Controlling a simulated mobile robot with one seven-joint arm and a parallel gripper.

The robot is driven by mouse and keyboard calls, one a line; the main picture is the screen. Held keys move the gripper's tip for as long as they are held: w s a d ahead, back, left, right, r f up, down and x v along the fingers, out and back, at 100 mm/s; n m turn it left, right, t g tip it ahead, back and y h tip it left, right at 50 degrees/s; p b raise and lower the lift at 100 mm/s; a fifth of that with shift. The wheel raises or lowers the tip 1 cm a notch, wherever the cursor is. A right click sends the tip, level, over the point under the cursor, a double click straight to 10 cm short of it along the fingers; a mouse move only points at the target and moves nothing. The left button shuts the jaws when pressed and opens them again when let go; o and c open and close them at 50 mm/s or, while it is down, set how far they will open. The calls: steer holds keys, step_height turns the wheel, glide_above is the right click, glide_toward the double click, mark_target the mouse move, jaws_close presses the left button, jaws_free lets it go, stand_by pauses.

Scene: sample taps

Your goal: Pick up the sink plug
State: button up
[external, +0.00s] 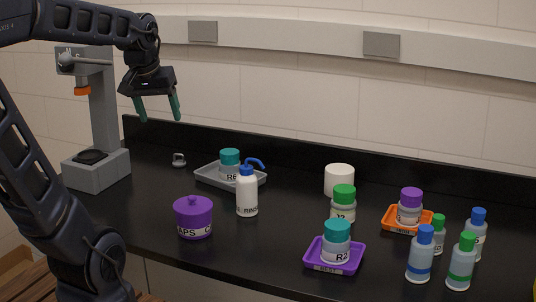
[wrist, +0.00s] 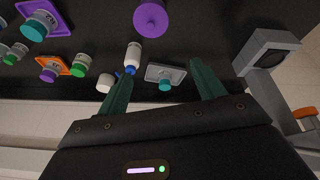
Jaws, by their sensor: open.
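The sink plug (external: 179,159) is a small grey piece with a loop on top. In the external view it sits on the black counter, left of the grey tray (external: 205,176). My gripper (external: 161,119) is open and empty, with green fingers pointing down. It is well above the counter, and in the picture it is above and slightly left of the plug. In the wrist view my gripper (wrist: 160,70) has its fingers apart. I cannot make out the plug there; a finger may hide it.
A grey stand device (external: 97,172) is left of the plug. The grey tray holds a teal-lidded jar (external: 230,158). A white wash bottle (external: 247,192) and purple pot (external: 193,217) stand nearer. Several jars, bottles and trays are at right. The wall is behind.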

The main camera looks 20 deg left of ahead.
steer(key=w+a+r+n+g, duration=0.1)
steer(key=w+a+n, duration=0.1)
steer(key=w, duration=0.5)
steer(key=w+a+n, duration=0.3)
steer(key=w, duration=0.4)
steer(key=w+a+f+n+g, duration=0.1)
steer(key=w+a+f+n, duration=0.4)
steer(key=w, duration=0.6)
steer(key=w+a+f+n+g, duration=0.1)
steer(key=w+a+f+n, duration=0.2)
steer(key=w+a+f, duration=0.5)
steer(key=w+a+f+n+g, duration=0.1)
steer(key=w+a+f+n, duration=0.3)
steer(key=w+a+f, duration=0.45)
steer(key=shift+w+d+f, duration=0.2)
steer(key=shift+w+f, duration=0.2)
steer(key=shift+f, duration=1.5)
steer(key=shift+w+d+f, duration=0.2)
steer(key=shift+w+f, duration=0.25)
steer(key=shift+f, duration=1.4)
steer(key=shift+w+d+f, duration=0.2)
steer(key=shift+w+f, duration=0.2)
steer(key=shift+f, duration=1.5)
steer(key=c, duration=1.1)
